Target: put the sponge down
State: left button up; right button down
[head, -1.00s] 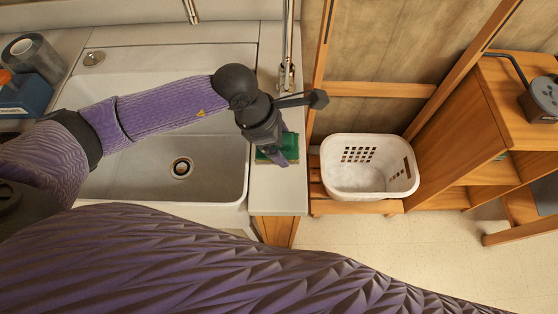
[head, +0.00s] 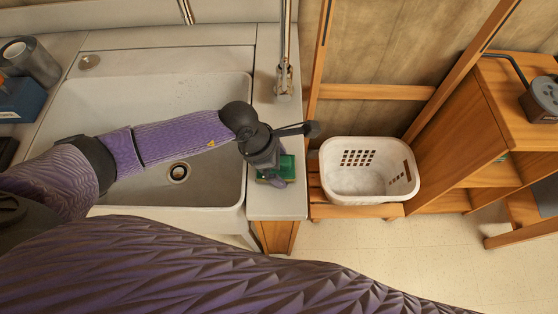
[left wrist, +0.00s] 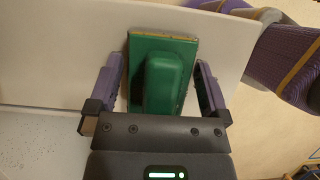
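The sponge (head: 287,166) is a green block with a raised grip on top and a thin yellowish edge. In the head view it is at the pale counter strip (head: 277,205) right of the sink, partly hidden by my left gripper (head: 274,178). In the left wrist view the sponge (left wrist: 165,80) lies between the two purple fingers of my left gripper (left wrist: 160,82). The fingers stand on either side of it with narrow gaps, so they look open around it. The sponge appears flat against the counter surface. My right gripper is not in view.
The sink basin (head: 140,95) is on the left, with a faucet (head: 284,80) behind the counter strip. A white basket (head: 368,190) stands on a low wooden shelf to the right. A blue box (head: 22,102) is at far left. The counter's front part is clear.

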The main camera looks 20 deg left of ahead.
pick_arm(q)
jog(key=p+v, duration=0.2)
jog(key=v, duration=0.7)
jog(key=shift+a+r, duration=0.3)
